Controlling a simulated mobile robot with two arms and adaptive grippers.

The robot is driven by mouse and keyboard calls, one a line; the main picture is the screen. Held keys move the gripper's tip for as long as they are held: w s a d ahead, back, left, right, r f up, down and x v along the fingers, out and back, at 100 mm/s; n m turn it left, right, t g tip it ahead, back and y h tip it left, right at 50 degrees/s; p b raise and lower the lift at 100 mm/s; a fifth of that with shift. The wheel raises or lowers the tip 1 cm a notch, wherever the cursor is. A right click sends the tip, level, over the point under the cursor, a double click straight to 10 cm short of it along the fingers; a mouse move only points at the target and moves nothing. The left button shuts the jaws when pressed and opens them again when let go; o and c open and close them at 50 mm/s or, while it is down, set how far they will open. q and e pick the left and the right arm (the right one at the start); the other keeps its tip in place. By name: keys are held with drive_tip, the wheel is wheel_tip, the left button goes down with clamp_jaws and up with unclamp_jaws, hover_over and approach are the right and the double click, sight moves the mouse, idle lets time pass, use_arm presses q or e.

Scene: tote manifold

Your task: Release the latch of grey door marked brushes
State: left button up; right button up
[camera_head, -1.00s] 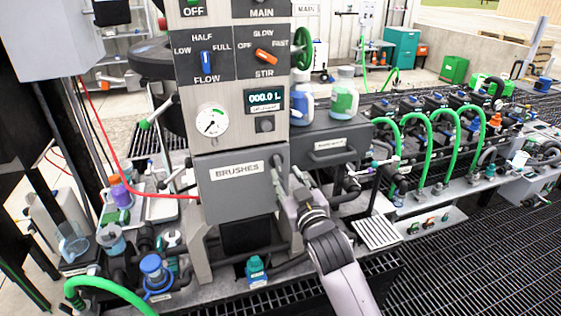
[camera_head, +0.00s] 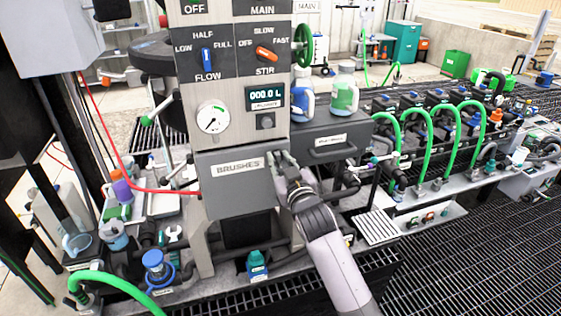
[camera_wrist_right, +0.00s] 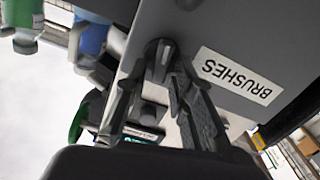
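The grey door marked BRUSHES (camera_head: 225,190) is closed on the front of the grey panel column, below the gauge and display. In the right wrist view the door (camera_wrist_right: 235,50) appears turned upside down, with its label beside my fingers. A dark latch (camera_wrist_right: 158,56) sits at the door's edge. My right gripper (camera_head: 283,160) is at the door's upper right edge. In the right wrist view its two fingers (camera_wrist_right: 155,80) lie on either side of the latch, tips close to it; whether they grip it I cannot tell. My left gripper is out of view.
A grey drawer box (camera_head: 325,140) with bottles on top stands right of the column. A red hose (camera_head: 125,180) runs in from the left. A teal-capped bottle (camera_head: 257,267) stands below the door. Green hoses (camera_head: 440,125) arch at the right.

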clamp_jaws()
drive_tip(key=shift+d+m+p, duration=0.1)
drive_tip(key=shift+m+p, duration=0.35)
drive_tip(key=shift+m, duration=0.75)
drive_tip(key=shift+o, duration=1.6)
unclamp_jaws()
drive_tip(key=v, duration=1.2)
